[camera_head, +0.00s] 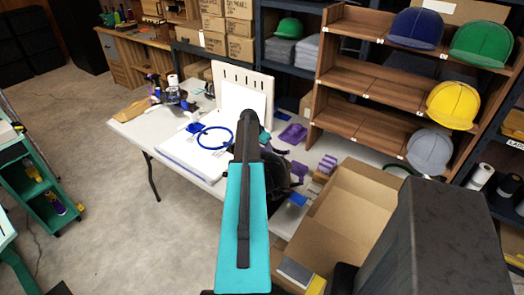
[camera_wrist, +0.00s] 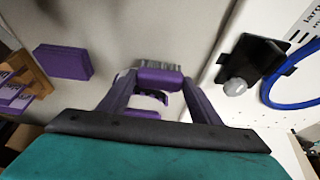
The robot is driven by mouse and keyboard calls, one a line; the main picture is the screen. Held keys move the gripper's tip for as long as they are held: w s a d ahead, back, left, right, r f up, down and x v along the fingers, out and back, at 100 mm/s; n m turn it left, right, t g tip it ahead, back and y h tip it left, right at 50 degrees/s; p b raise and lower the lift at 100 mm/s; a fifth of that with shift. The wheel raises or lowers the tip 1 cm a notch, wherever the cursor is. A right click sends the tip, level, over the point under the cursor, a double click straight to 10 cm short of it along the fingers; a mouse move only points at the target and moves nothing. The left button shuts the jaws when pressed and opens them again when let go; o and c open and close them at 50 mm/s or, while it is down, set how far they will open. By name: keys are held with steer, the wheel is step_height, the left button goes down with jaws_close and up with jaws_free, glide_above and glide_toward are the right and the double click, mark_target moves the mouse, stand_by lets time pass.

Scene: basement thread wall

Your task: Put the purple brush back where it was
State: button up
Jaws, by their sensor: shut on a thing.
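The purple brush (camera_wrist: 160,77) shows in the wrist view between the fingers of my gripper (camera_wrist: 158,98), with its grey bristles pointing away from me. My gripper is shut on it. A pale table surface lies behind the brush; I cannot tell how far off it is. In the head view my arm and the dark wrist (camera_head: 276,165) hang over the table, and the brush cannot be made out there.
A white board (camera_head: 190,155) with a blue ring (camera_head: 214,139) lies on the table (camera_head: 140,127). A black holder (camera_wrist: 250,65) is right of the brush. A purple block (camera_wrist: 62,62) is to the left. An open carton (camera_head: 345,205) and a hat shelf (camera_head: 365,75) stand at right.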

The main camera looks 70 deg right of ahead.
steer(key=shift+f, duration=0.6)
steer(key=shift+f, duration=0.2)
steer(key=o, duration=1)
steer(key=shift+o, duration=0.2)
steer(key=shift+r, duration=0.2)
steer(key=b+v, duration=0.2)
steer(key=v, duration=1)
steer(key=shift+w+a, duration=0.1)
